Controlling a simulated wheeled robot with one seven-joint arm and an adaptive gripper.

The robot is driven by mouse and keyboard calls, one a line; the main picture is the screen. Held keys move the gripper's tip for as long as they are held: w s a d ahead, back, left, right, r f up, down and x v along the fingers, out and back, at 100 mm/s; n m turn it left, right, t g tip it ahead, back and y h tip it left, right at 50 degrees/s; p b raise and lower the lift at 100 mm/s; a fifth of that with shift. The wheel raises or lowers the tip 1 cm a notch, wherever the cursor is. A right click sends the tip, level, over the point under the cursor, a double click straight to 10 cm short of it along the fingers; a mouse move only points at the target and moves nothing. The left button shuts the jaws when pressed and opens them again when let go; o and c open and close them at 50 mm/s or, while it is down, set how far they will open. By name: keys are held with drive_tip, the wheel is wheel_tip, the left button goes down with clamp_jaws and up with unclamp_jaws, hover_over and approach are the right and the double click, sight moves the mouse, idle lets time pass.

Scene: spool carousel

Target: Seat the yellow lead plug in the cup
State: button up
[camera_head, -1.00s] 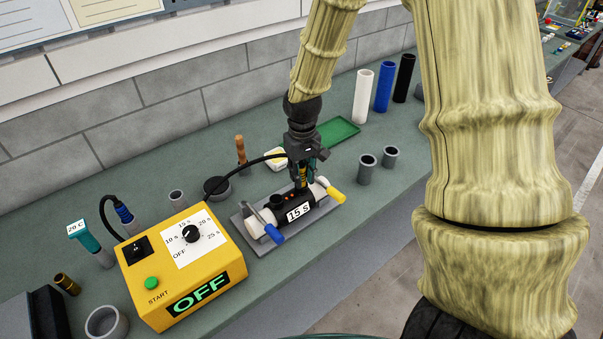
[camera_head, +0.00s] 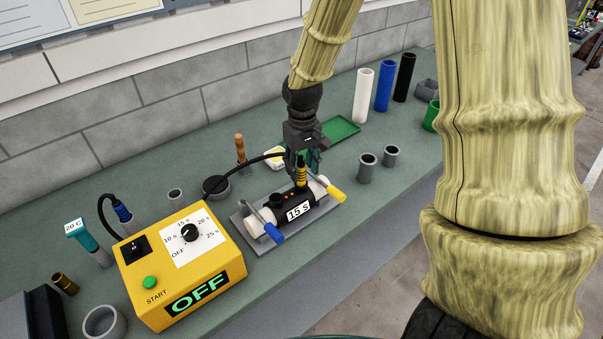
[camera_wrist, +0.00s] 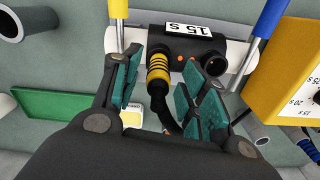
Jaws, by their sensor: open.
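The yellow-banded black lead plug (camera_head: 301,174) stands upright at the right part of the black fitting labelled 15 S (camera_head: 299,211). It also shows in the wrist view (camera_wrist: 158,75), its front end meeting the fitting (camera_wrist: 188,48). The cup under the plug is hidden, so I cannot tell how deep the plug sits. A black lead (camera_head: 245,163) runs from it to the left. My gripper (camera_head: 306,167) is open just above and behind the plug. In the wrist view its teal-padded fingers (camera_wrist: 162,75) are spread on either side of the plug, apart from it.
The fitting lies on a grey clamp plate (camera_head: 246,232) with blue (camera_head: 268,234) and yellow (camera_head: 336,191) handles. A yellow control box (camera_head: 190,285) reading OFF stands at left. Grey cups (camera_head: 368,169) and a green tray (camera_head: 340,130) are to the right and behind.

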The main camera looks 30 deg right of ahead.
wheel_tip(320, 180, up, 10)
drive_tip(key=b, duration=0.2)
drive_tip(key=shift+f+b, duration=0.25)
drive_tip(key=shift+b, duration=0.1)
idle(0.5)
